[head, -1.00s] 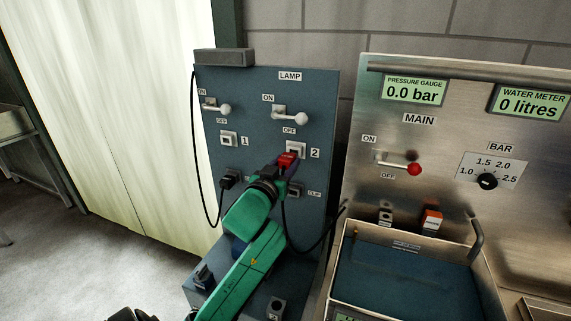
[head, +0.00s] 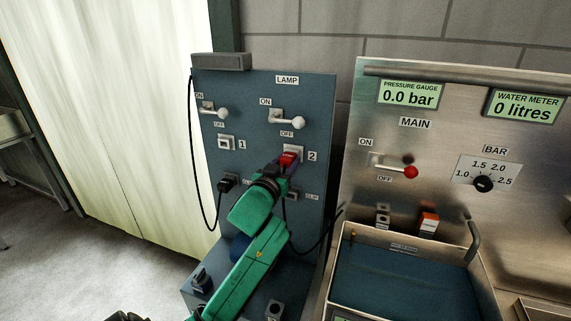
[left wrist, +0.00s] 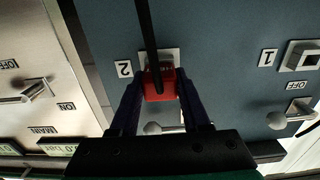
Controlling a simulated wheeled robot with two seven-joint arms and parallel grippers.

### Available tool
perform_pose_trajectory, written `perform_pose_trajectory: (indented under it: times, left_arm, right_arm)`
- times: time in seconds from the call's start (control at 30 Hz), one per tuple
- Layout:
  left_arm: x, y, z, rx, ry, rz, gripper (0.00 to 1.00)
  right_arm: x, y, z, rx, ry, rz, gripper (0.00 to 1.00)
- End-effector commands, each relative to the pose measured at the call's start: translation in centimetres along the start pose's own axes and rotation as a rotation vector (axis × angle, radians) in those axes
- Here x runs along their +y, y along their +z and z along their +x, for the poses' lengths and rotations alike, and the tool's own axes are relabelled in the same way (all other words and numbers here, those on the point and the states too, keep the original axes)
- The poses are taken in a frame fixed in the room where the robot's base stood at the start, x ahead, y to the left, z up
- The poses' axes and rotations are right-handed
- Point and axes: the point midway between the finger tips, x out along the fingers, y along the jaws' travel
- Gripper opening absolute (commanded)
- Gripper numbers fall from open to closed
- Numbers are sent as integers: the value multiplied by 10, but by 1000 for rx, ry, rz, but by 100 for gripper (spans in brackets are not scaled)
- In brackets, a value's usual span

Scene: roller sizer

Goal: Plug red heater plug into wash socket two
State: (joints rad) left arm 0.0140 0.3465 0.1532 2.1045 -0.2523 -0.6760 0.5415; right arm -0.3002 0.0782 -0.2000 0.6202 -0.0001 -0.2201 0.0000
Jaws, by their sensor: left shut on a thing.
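The red heater plug (head: 288,158) is at socket two (head: 299,152) on the blue panel, overlapping the white socket plate. In the left wrist view the red plug (left wrist: 159,83) sits between my fingers, in front of the white plate (left wrist: 170,55) beside the upside-down label 2. My left gripper (head: 284,166) is shut on the plug. I cannot tell how deep the plug sits in the socket. Socket one (head: 226,143) is empty. A black cable (left wrist: 147,35) runs from the plug.
Two white lamp levers (head: 297,122) are above the sockets. A black plug (head: 226,183) sits in a clip at lower left. The steel panel with the red-knobbed main lever (head: 410,171) and a blue-bottomed basin (head: 400,265) is to the right.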

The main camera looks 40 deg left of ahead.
Motion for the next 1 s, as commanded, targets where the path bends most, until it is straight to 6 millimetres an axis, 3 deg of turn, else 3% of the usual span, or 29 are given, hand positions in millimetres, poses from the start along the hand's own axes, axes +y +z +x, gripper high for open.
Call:
perform_pose_trajectory:
  times: [0.1,0.13,0.2,0.5,0.63,0.97,1.0]
  left_arm:
    - [0,0,3,0,0,0,0]
    - [0,0,3,0,0,0,58]
    - [0,0,2,0,0,0,82]
    - [0,1,2,-1,0,0,82]
    - [0,3,-8,-1,0,0,82]
    - [0,6,-84,-1,2,-2,82]
    - [-1,-2,-90,-6,-2,-2,82]
  right_arm:
    - [0,0,-1,0,0,0,50]
    - [0,0,-1,0,0,0,50]
    - [0,0,0,0,1,0,50]
    - [2,0,0,-1,2,-1,50]
    - [2,1,5,-1,3,-1,50]
    - [2,4,35,-1,3,-1,50]
    - [2,2,21,-1,2,-1,50]
